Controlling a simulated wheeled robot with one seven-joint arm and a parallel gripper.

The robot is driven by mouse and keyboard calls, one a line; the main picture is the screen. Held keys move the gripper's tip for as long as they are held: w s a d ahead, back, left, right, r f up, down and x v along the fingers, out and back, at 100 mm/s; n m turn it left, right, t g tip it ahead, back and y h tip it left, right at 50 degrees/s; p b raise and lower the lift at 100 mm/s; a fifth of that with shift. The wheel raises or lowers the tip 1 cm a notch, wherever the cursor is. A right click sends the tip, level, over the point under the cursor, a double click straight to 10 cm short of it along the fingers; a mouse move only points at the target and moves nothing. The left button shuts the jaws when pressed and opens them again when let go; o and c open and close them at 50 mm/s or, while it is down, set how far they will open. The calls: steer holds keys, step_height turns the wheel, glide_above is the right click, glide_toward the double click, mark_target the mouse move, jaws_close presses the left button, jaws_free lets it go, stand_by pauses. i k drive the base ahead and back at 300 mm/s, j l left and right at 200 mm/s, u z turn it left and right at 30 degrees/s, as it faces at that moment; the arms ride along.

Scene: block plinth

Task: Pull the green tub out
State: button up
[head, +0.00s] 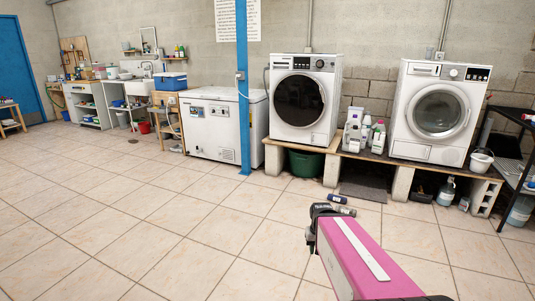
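The green tub (306,163) sits on the floor under the raised plank, below the left washing machine. It is dark green, and its upper part is in the plank's shadow. Block supports stand on either side of it. My pink arm reaches in from the bottom right of the head view. Its dark end, my gripper (331,208), is in front of the plinth and looks well short of the tub. The fingers are too small and dark to tell whether they are open or shut.
Two washing machines (305,98) (438,112) stand on the plank (375,157) with several bottles between them. A blue post (243,90) and white chest freezer (222,124) stand left of the tub. The tiled floor in front is clear.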

mark_target(304, 164)
steer(key=i+u, duration=0.3)
steer(key=i, duration=1.4)
steer(key=i+j+z, duration=0.15)
steer(key=i+z, duration=0.25)
steer(key=i, duration=0.2)
steer(key=i+j+z, duration=0.4)
steer(key=i, duration=0.15)
steer(key=i+j+z, duration=0.4)
steer(key=i, duration=0.15)
steer(key=i+j+z, duration=0.4)
steer(key=j, duration=0.2)
